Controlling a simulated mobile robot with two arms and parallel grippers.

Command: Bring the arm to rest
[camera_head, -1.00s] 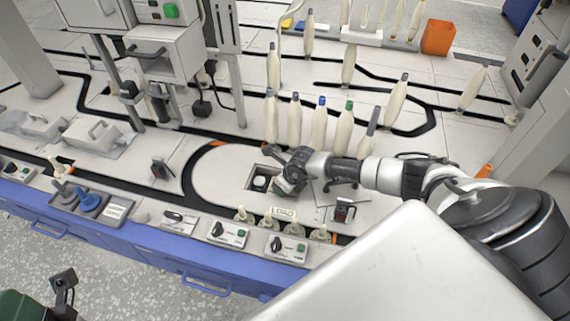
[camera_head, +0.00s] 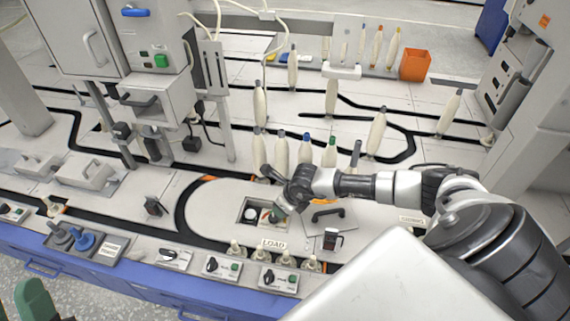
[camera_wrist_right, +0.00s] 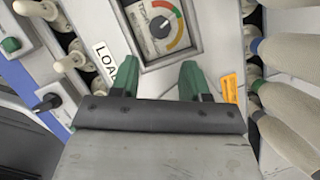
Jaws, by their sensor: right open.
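My right gripper (camera_head: 273,213) reaches in from the right over the recessed panel in the pale rounded plate. In the wrist view the right gripper (camera_wrist_right: 160,80) has two green fingers spread apart with nothing between them. Beyond the fingertips is a dial (camera_wrist_right: 160,25) with a dark knob and a green, orange and red scale. The fingers appear clear of the knob. A green part (camera_head: 35,300) at the lower left edge may be my left gripper; its jaws cannot be made out.
Several cream bobbins with coloured tips (camera_head: 305,150) stand close behind my right gripper. A LOAD label (camera_head: 273,244) and switch boxes (camera_head: 222,267) line the front edge. A grey cabinet (camera_head: 150,45) stands at back left, an orange bin (camera_head: 415,65) at back right.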

